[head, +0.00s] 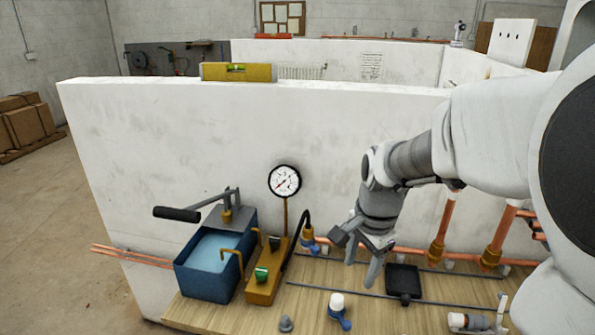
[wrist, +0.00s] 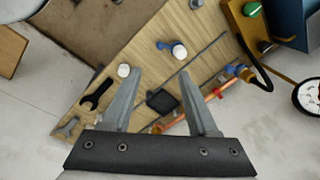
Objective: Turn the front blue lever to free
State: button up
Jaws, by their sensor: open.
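A blue lever (head: 340,318) with a white round cap stands near the front of the wooden board. It also shows in the wrist view (wrist: 165,46), ahead of my fingertips. A second blue lever (head: 312,247) sits farther back, by the brass fitting where the black hose meets the copper pipe; its blue part shows in the wrist view (wrist: 231,69). My gripper (head: 361,270) is open and empty, pointing down over the board, behind the front lever and apart from it. Its two fingers (wrist: 163,72) are spread in the wrist view.
A black square piece (head: 403,279) lies right of my fingers. A blue tank (head: 215,265) with a pump handle, a gauge (head: 284,181) and a green knob (head: 262,274) stand left. A white-capped valve (head: 462,320) is at front right. A wrench (wrist: 97,93) lies on the board.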

aim_at(347, 322)
jog(key=w+f+m, duration=0.1)
jog(key=f, duration=0.7)
jog(key=w+f+m+g, duration=0.1)
jog(key=w+f+m, duration=0.1)
jog(key=f, duration=0.6)
jog(key=w+f+m, duration=0.2)
jog(key=f, duration=0.6)
jog(key=shift+d+f+g+p, duration=0.25)
jog(key=shift+d+g+p, duration=0.1)
jog(key=shift+d+g, duration=0.05)
jog(key=shift+c, duration=0.2)
grip_shut()
